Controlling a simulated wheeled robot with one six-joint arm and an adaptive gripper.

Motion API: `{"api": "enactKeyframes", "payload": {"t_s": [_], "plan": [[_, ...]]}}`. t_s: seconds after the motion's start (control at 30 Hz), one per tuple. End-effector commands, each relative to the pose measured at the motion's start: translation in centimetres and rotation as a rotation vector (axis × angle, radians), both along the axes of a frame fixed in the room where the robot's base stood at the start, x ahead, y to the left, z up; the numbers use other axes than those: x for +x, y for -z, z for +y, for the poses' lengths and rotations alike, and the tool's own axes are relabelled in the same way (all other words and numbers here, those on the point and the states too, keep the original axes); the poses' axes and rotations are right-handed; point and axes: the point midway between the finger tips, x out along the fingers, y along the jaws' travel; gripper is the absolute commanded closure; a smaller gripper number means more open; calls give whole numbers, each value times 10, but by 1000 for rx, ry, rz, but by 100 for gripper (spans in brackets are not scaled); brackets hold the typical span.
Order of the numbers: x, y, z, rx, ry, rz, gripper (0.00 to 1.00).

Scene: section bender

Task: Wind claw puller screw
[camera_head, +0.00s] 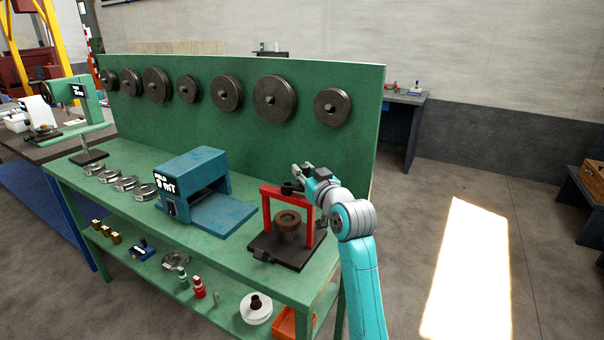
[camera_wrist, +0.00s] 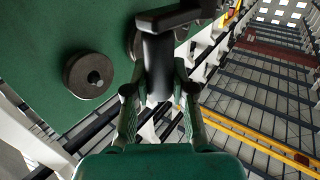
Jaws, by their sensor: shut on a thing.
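The claw puller (camera_head: 267,208) is a red frame on a dark base plate at the right end of the green bench. A brown round part (camera_head: 288,220) sits under its crossbar. The dark top of the puller screw (camera_head: 289,188) shows above the crossbar. The handle is mostly hidden in the head view.
A blue press-like box (camera_head: 195,175) stands left of the puller on the bench. A green backboard (camera_head: 240,75) with several dark discs rises behind. Metal rings (camera_head: 126,183) lie farther left. The floor right of my arm is clear.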

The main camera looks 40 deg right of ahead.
Motion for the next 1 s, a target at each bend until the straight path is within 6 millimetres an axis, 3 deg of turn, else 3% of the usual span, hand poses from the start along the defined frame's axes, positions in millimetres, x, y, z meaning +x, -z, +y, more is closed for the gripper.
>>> {"api": "enactKeyframes", "payload": {"t_s": [1.0], "plan": [[35, -1, -27, 3, -860, 1, 100]]}}
